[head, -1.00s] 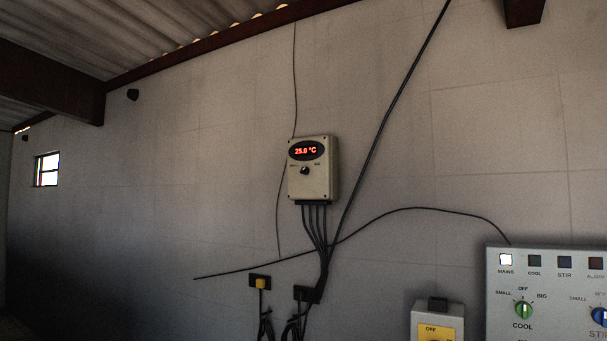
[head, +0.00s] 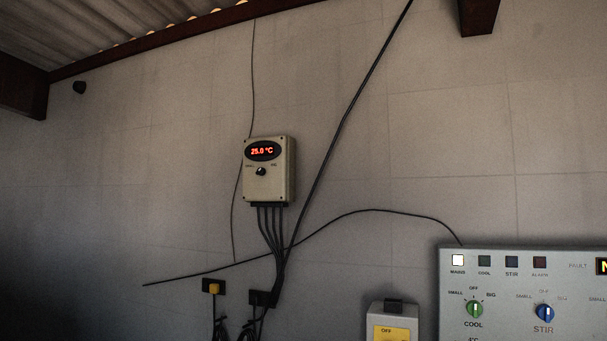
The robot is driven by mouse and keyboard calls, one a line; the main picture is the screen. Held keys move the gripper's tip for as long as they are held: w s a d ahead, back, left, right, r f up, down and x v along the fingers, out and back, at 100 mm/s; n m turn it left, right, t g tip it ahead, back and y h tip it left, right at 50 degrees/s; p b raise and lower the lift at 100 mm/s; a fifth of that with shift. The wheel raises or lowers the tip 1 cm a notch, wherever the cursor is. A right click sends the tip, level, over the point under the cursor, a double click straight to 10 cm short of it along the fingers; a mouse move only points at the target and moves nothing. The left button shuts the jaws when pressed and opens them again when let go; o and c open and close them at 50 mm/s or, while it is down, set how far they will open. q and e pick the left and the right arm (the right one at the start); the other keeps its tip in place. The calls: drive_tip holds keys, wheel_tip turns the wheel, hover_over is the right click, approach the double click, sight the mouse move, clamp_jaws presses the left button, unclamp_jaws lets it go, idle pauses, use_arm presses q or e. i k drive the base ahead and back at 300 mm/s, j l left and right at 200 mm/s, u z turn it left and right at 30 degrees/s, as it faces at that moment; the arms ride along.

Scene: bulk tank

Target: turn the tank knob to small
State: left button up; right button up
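A beige wall box (head: 268,190) with a red "25.0 °C" display hangs in the middle of the head view. Its small black knob (head: 261,171) sits under the display, with tiny labels at its upper left and upper right; they are too small to read surely. At the lower right, a grey control panel (head: 590,325) carries a green COOL knob (head: 474,310) and a blue STIR knob (head: 544,313), with SMALL, OFF and BIG marks around the COOL knob. No knob visibly bears the word tank. Neither of my grippers is in view.
A grey box with a yellow OFF plate (head: 391,334) stands left of the panel. Black cables (head: 268,235) run from the wall box to sockets (head: 262,298) below. A yellow plug (head: 214,288) sits beside them. The wall between wall box and panel is otherwise mostly bare.

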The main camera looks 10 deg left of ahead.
sight(261, 172)
drive_tip(key=i+j+z, duration=0.35)
drive_tip(key=j, duration=0.2)
drive_tip(key=i+j+z, duration=0.15)
drive_tip(key=j, duration=0.15)
drive_tip(key=i+j+z, duration=0.15)
drive_tip(key=j, duration=0.2)
drive_tip(key=j+z, duration=0.2)
drive_tip(key=i+j, duration=0.05)
drive_tip(key=j, duration=0.05)
